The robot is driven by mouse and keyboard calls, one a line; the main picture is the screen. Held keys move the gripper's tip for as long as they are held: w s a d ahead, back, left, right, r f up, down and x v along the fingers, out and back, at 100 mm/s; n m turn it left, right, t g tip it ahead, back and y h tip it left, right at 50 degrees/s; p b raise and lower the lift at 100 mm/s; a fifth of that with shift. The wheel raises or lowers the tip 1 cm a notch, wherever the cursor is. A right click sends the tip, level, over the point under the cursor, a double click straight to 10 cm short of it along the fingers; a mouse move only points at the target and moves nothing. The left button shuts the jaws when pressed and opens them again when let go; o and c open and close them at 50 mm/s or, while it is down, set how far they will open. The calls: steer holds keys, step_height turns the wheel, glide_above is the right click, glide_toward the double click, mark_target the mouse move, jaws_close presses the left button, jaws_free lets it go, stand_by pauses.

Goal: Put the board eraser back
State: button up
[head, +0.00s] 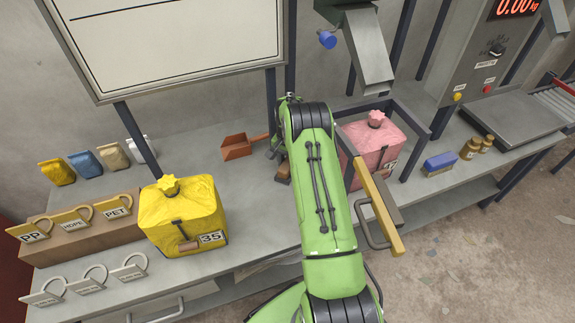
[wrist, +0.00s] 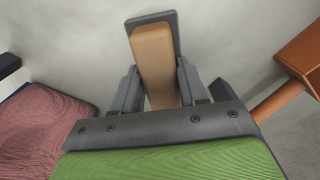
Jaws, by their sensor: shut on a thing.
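The board eraser, a tan block with a dark grey layer (wrist: 154,60), is between the fingers of my gripper (wrist: 160,85) in the wrist view. My gripper is shut on it, with the far end sticking out past the fingers. In the head view the eraser is a small brown shape (head: 283,173) just left of my green arm, over the bench. My gripper (head: 277,157) is mostly hidden there by the arm. I cannot tell whether the eraser touches the bench. The whiteboard (head: 180,45) is at the upper left.
An orange scoop (head: 238,148) lies just left of my gripper. A pink bag (head: 372,145) stands right of my arm, a yellow bag (head: 183,215) to the left. Bare bench lies between the scoop and yellow bag.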

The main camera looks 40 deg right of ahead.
steer(key=shift+c, duration=0.4)
steer(key=o, duration=1.2)
steer(key=shift+f, duration=0.1)
step_height(320, 180, up, 12)
steer(key=p, duration=0.4)
steer(key=s+a+r+n+t, duration=0.1)
steer(key=s+a+r+n, duration=0.1)
steer(key=a+r, duration=0.35)
steer(key=s+a+r+n, duration=0.1)
steer(key=a+r+n, duration=0.15)
steer(key=r, duration=0.65)
steer(key=s+a+r+n+t, duration=0.2)
steer(key=s+a+r, duration=0.5)
steer(key=s+r, duration=0.1)
steer(key=s+a+n+t, duration=0.1)
steer(key=s+a, duration=0.3)
steer(key=s, duration=0.5)
steer(key=s+a+n+t, duration=0.1)
steer(key=s+a+n, duration=0.3)
steer(key=s, duration=0.6)
steer(key=shift+s+a+f+t+b, duration=0.2)
steer(key=shift+s+a+t+b, duration=0.05)
steer(key=shift+t+b, duration=0.05)
